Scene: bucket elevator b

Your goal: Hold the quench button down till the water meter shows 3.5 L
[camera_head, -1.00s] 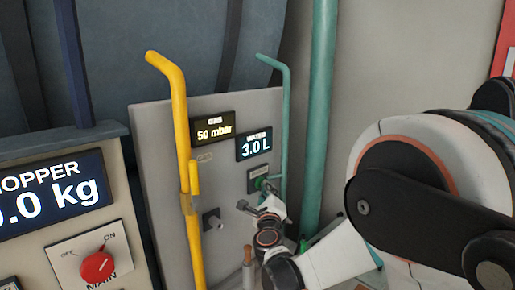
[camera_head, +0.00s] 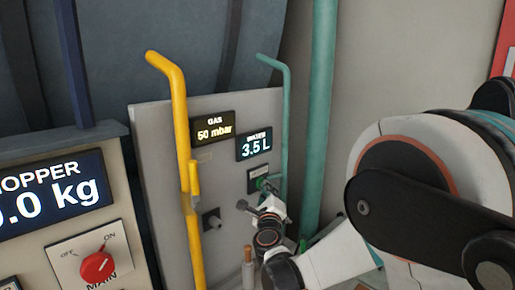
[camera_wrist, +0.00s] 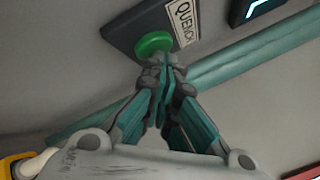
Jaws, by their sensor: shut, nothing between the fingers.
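The water meter (camera_head: 254,146) on the grey panel reads 3.5 L in the head view. The green quench button (camera_wrist: 154,43) sits on a dark plate labelled QUENCH (camera_wrist: 181,20) in the wrist view. My gripper (camera_wrist: 161,62) is shut and empty, with its fingertips at the lower edge of the button, seemingly against it. In the head view my gripper (camera_head: 262,187) reaches the button's plate below the meter, and its tips largely hide the button. How far the button is pressed in cannot be told.
A gas meter (camera_head: 213,128) reads 50 mbar beside a yellow pipe (camera_head: 183,130). A teal pipe (camera_head: 321,110) stands right of the panel. The hopper display (camera_head: 50,195) and the red MAIN knob (camera_head: 97,267) are at the left.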

